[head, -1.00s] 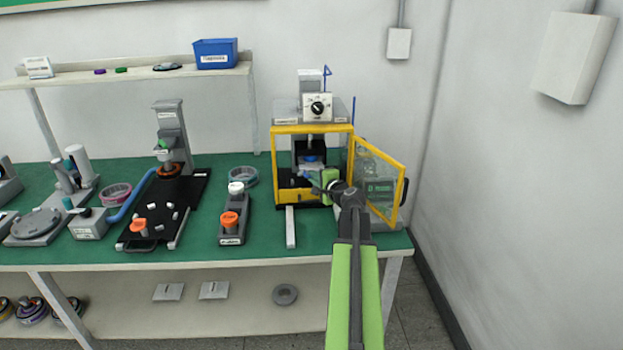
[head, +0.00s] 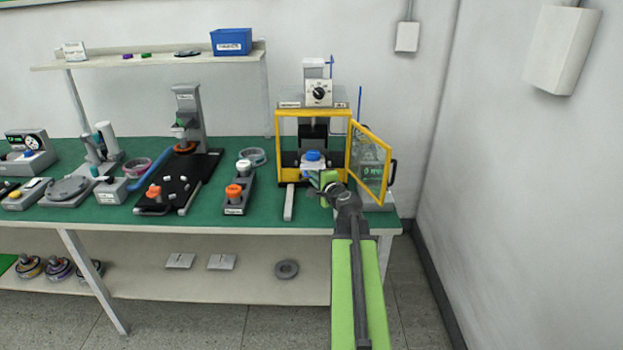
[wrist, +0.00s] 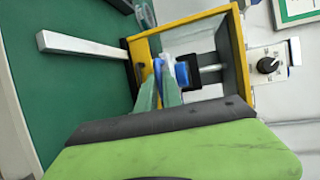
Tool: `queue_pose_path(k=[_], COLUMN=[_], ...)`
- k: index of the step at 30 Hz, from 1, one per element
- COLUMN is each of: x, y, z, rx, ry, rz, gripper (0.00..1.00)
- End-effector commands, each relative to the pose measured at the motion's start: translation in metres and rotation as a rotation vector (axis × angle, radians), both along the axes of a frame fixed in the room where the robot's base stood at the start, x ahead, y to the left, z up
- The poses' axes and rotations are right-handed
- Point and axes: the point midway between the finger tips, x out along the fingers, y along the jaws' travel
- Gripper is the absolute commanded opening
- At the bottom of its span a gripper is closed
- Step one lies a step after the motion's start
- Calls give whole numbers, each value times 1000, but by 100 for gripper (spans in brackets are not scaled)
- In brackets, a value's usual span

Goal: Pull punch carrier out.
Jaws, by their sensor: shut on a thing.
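The punch carrier (head: 312,166) is a pale block with a blue round top, at the front opening of the yellow-framed press (head: 279,150). My gripper (head: 323,181) is at its front right side, shut on it. The wrist view shows the gripper fingers (wrist: 165,85) against the blue part of the carrier (wrist: 182,74). The fingers hide the exact grip and part of the carrier. The press's clear, yellow-edged door (head: 371,165) stands open to the right, close to my arm.
A light rail bar (head: 289,202) sticks out from the press front, left of my gripper. Left of it stands a grey fixture (head: 236,206) with orange and white knobs. The green bench top (head: 262,208) is bare between them. A wall is at the right.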

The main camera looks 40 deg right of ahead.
Motion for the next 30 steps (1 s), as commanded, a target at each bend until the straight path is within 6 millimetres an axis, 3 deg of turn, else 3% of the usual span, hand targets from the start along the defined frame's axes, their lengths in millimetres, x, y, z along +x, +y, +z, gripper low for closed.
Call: queue_pose_path(k=[3,4,8,18,25,26,27,30], x=[-1,0,2,6,5,5,-7,-31], y=[-2,-1,3,8,8,8,2,-10], z=[0,0,0,4,48,55,58,72], rx=[-4,-4,-3,-2,-2,-1,-1,-2], ry=[0,0,0,0,-1,-1,-1,-2], rz=[-7,-6,2,11,8,7,3,-1], gripper=[0,14,31,32,32,34,47,66])
